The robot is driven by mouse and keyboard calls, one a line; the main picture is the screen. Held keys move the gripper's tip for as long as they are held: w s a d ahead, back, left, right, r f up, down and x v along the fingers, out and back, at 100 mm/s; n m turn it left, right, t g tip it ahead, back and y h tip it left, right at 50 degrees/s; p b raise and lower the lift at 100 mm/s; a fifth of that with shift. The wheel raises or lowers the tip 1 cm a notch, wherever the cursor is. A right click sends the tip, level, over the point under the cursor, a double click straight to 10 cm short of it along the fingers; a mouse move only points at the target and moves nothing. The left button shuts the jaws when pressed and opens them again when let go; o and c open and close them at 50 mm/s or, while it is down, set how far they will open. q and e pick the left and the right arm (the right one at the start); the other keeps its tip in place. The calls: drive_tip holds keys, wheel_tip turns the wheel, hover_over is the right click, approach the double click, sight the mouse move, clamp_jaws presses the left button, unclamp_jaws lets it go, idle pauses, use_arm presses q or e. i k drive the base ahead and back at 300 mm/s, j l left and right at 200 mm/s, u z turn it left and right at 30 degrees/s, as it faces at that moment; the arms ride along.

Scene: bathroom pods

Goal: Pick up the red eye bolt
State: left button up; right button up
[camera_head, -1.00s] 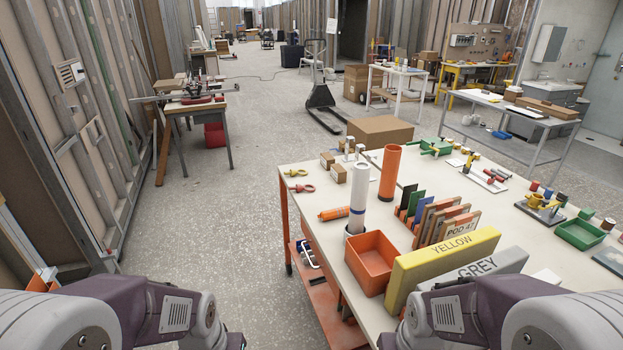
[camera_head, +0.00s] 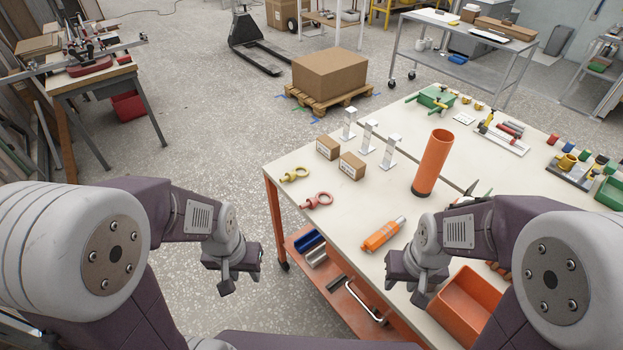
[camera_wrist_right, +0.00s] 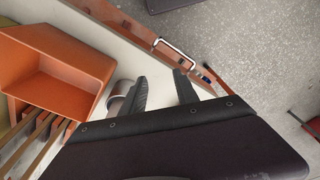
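The red eye bolt (camera_head: 310,203) lies flat on the white table (camera_head: 300,239) near its left edge in the head view. A yellow eye bolt (camera_head: 289,178) lies just behind it. My left gripper (camera_head: 226,288) hangs over the floor left of the table, apart from both bolts. Its fingers are too hard to make out to tell their state. My right gripper (camera_head: 419,298) is over the table's front part, to the right of and nearer than the red eye bolt. In the right wrist view its fingers (camera_wrist_right: 163,92) are apart with nothing between them.
An orange bottle (camera_head: 382,234), an orange tube (camera_head: 433,162) and an orange bin (camera_head: 468,300) stand or lie near my right gripper. Small cardboard boxes (camera_head: 352,166) and metal posts (camera_head: 389,152) stand behind the bolts. An orange shelf (camera_head: 345,305) sits under the table.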

sight(312, 202)
drive_tip(key=i+j+z, duration=0.4)
drive_tip(key=j, duration=0.35)
drive_tip(key=i+j+z, duration=0.2)
drive_tip(key=j, duration=0.25)
drive_tip(key=i+j+z, duration=0.2)
drive_tip(key=j, duration=0.25)
drive_tip(key=i+j+z, duration=0.2)
drive_tip(key=j, duration=0.3)
drive_tip(key=j+z, duration=0.2)
drive_tip(key=j, duration=0.3)
drive_tip(key=i+j+z, duration=0.2)
drive_tip(key=j, duration=0.3)
drive_tip(key=k, duration=0.1)
